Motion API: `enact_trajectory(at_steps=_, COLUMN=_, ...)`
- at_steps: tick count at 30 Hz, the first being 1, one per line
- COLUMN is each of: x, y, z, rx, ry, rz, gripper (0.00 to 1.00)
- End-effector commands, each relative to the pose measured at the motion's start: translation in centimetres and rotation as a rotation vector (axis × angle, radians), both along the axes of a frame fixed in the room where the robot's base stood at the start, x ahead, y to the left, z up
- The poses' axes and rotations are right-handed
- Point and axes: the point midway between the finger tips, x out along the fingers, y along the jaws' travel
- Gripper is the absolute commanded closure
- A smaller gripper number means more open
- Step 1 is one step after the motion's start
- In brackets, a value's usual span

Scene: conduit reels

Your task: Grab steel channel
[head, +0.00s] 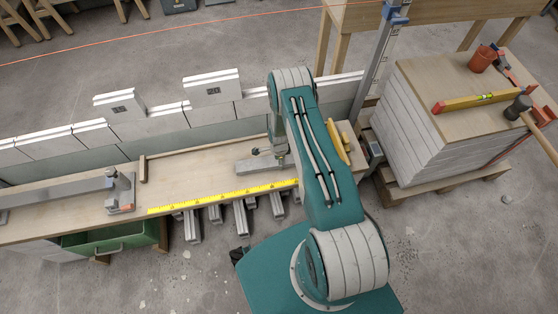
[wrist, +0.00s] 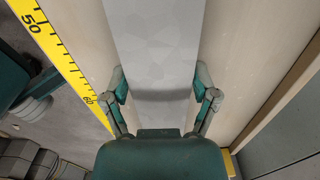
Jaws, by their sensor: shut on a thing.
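A steel channel (head: 250,167), a flat grey bar, lies on the wooden bench top (head: 195,165) in the head view. My gripper (head: 282,160) is over its right part, and my arm hides whatever extends further right. In the wrist view the grey steel channel (wrist: 155,45) runs straight away from my gripper (wrist: 160,88). The two fingers sit against its two long sides, shut on it. The channel appears to be resting on the bench, with pale wood on both sides; I cannot tell whether it is lifted slightly.
A yellow measuring tape (head: 222,197) runs along the bench's front edge. A longer grey bar (head: 55,190) and a stop block (head: 120,190) are at the left. White blocks (head: 210,88) line the back. A block stack (head: 440,125) with tools stands right.

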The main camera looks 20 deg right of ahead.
Motion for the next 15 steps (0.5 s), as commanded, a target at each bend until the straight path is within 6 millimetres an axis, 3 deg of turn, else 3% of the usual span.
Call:
enact_trajectory(at_steps=8, x=0.2, y=0.0, z=3.4, rx=-0.001, ry=-0.004, rz=0.0, gripper=0.84)
enact_trajectory(at_steps=15, x=-3.1, y=-3.1, z=8.5, rx=-0.001, ry=-0.003, rz=-0.005, gripper=0.84)
